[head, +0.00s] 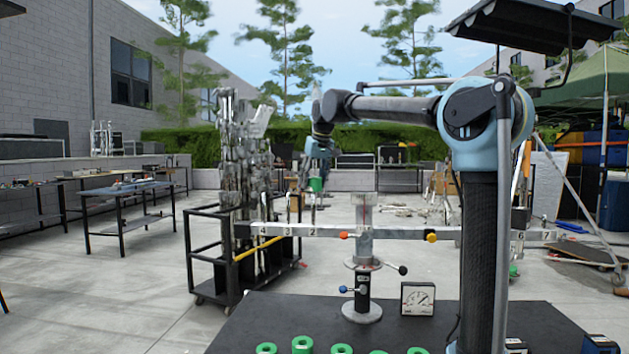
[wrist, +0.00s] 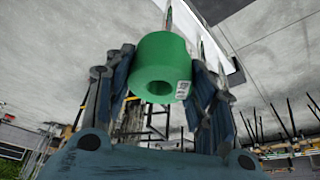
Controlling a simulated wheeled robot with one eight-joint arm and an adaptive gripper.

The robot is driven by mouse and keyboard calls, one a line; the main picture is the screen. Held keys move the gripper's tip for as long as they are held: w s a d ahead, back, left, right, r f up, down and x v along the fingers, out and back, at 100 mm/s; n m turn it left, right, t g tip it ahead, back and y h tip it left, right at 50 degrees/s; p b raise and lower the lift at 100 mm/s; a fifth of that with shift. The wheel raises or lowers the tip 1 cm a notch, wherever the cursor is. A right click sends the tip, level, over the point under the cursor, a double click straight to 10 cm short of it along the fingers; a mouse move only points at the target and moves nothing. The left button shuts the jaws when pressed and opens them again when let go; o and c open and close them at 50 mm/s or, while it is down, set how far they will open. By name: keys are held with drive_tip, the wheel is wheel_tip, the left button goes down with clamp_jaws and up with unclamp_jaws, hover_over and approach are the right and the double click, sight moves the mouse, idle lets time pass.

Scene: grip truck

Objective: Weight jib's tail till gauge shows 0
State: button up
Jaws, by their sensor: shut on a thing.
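My gripper (head: 318,163) is shut on a green ring-shaped weight (head: 316,184). In the wrist view the weight (wrist: 160,58) sits between both fingers (wrist: 163,85), its hole facing the camera and a small label on its side. In the head view it hangs above the jib (head: 340,231), near the mark 2; I cannot tell whether it touches anything there. The jib is a pale numbered beam on a central post and looks nearly level. The gauge (head: 418,298) is a white dial on the black table; its reading is too small to tell.
Several green weights (head: 302,344) lie along the front edge of the black table (head: 270,312). A dark cart (head: 215,275) with tall metal parts stands behind the beam's left end. My arm hides part of the beam's right side. Side tables stand far left.

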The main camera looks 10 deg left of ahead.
sight(320, 183)
drive_tip(key=shift+f, duration=5.85)
drive_tip(key=shift+f, duration=0.2)
drive_tip(key=o, duration=1.1)
drive_tip(key=shift+c, duration=0.2)
drive_tip(key=v, duration=1.2)
drive_tip(key=shift+d+f, duration=0.1)
drive_tip(key=shift+d, duration=0.05)
